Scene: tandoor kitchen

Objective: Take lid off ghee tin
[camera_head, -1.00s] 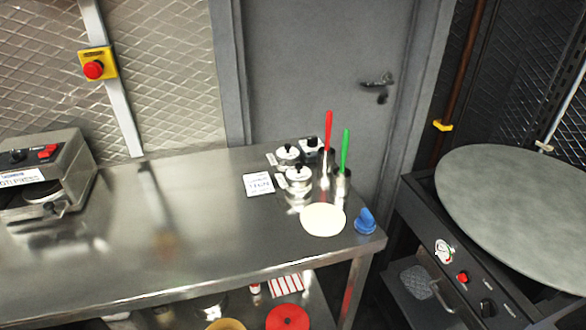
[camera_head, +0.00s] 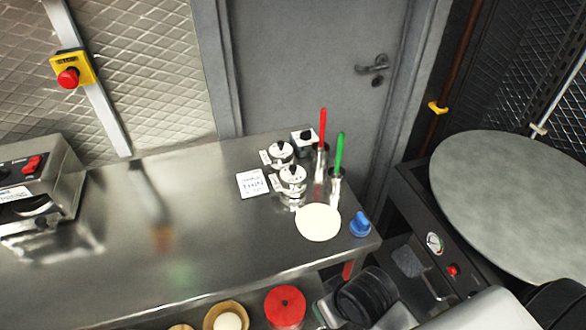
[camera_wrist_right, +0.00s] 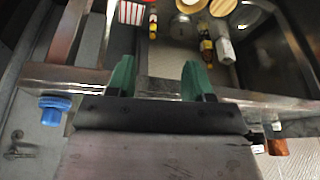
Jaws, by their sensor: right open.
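Two small steel tins with lids and black knobs stand on the steel counter, a rear tin (camera_head: 281,153) and a front tin (camera_head: 293,180). Both lids are on. Their labels are too small to read, so I cannot tell which is the ghee tin. My right gripper (camera_wrist_right: 158,80) shows in the right wrist view with two green fingers spread apart and nothing between them. My right arm enters the head view at the lower right, below the counter's front edge and well away from the tins. My left gripper is not in view.
A white card (camera_head: 252,184) lies left of the tins. Red-handled (camera_head: 322,130) and green-handled (camera_head: 339,152) tools stand in holders close on their right. A pale disc (camera_head: 318,222) and a blue object (camera_head: 360,224) sit in front. The counter's middle (camera_head: 190,215) is mostly clear.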

